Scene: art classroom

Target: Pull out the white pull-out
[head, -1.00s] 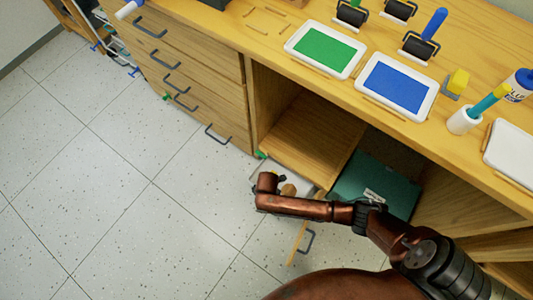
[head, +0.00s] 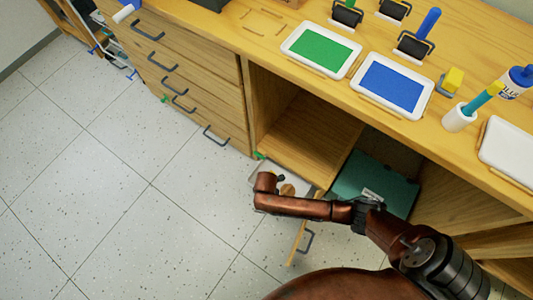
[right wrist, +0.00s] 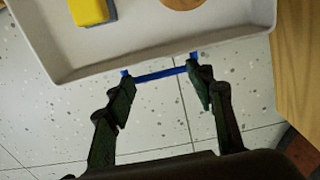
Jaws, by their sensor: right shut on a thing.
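The white pull-out (right wrist: 150,52) is a shallow white tray across the top of the right wrist view, with a yellow block (right wrist: 90,10) and a round tan thing (right wrist: 182,2) inside. Its blue handle (right wrist: 155,75) is on its near side. My right gripper (right wrist: 163,88) has its two fingers at the ends of this handle and is shut on it. In the head view the pull-out (head: 262,167) shows low beside the desk, partly hidden by my right arm. My left gripper is in neither view.
The wooden desk (head: 232,35) carries paint trays and rollers. Dark-handled drawers (head: 195,75) are at its left. A green box (head: 372,185) sits in the open lower shelf. A wooden front with a dark handle (head: 307,241) stands below my arm. The tiled floor at left is clear.

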